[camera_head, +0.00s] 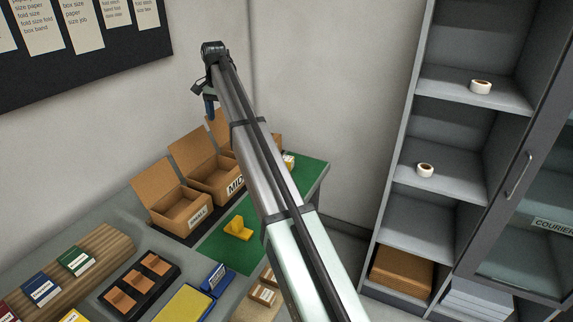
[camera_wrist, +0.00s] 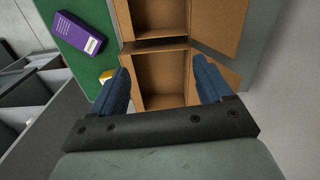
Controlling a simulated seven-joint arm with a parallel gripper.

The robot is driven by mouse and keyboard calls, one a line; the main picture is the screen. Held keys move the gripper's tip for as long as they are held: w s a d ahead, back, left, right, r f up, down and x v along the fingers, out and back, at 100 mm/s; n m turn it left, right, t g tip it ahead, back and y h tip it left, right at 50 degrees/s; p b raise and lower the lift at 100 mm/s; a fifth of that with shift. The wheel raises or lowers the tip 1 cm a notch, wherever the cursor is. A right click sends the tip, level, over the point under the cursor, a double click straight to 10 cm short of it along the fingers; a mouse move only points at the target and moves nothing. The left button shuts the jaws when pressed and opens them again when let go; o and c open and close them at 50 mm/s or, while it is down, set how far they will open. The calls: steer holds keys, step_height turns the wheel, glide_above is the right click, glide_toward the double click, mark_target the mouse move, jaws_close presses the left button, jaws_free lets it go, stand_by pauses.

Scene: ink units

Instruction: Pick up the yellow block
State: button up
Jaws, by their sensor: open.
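The yellow block (camera_head: 238,229) sits on the green mat (camera_head: 222,250) in the head view, in front of the open cardboard boxes. It looks like a flat base with a raised part. My gripper (camera_head: 210,106) is high above and behind the boxes, well away from the block. In the wrist view my gripper (camera_wrist: 162,62) is open and empty, its blue fingers spread above the open boxes. A small yellow thing (camera_wrist: 105,76) shows there beside the left finger, partly hidden; I cannot tell whether it is the same block.
Open cardboard boxes (camera_head: 182,210) stand behind the mat. A black tray (camera_head: 141,283), a yellow pad with blue edge (camera_head: 186,303) and a blue item (camera_head: 214,277) lie nearer. A purple box (camera_wrist: 78,32) lies on the mat in the wrist view. Shelves (camera_head: 418,200) stand right.

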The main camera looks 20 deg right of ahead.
steer(key=s+d, duration=0.2)
steer(key=d, duration=2.2)
glide_above(287, 158)
step_height(287, 158, down, 7)
step_height(287, 158, down, 15)
steer(key=shift+s+f, duration=0.1)
steer(key=shift+s, duration=0.05)
steer(key=shift+c, duration=0.4)
steer(key=c, duration=1)
steer(key=shift+o, duration=0.2)
